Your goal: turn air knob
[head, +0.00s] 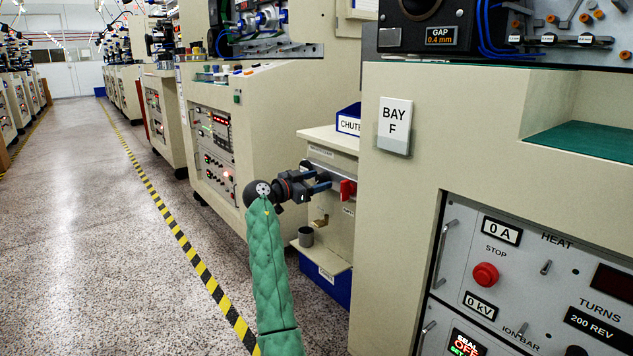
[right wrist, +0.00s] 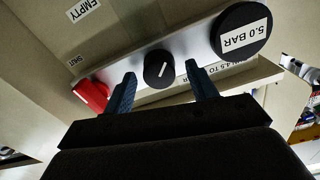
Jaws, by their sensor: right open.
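The air knob (right wrist: 159,69), round and black with a white pointer line, sits on a pale metal strip in the right wrist view. My right gripper (right wrist: 161,76) is open, with one blue finger on each side of the knob. Gaps show between the fingers and the knob; how deep the fingertips reach is unclear. In the head view the right gripper (head: 326,183) points at the small cabinet front, and the knob cannot be made out behind it. The round black gauge (right wrist: 242,29) reads 5.0 BAR. My left gripper is not in view.
A red lever (right wrist: 91,95) is left of the knob; it also shows in the head view (head: 348,190). The Bay F machine (head: 400,200) stands close on the right. The aisle floor (head: 100,220) is clear.

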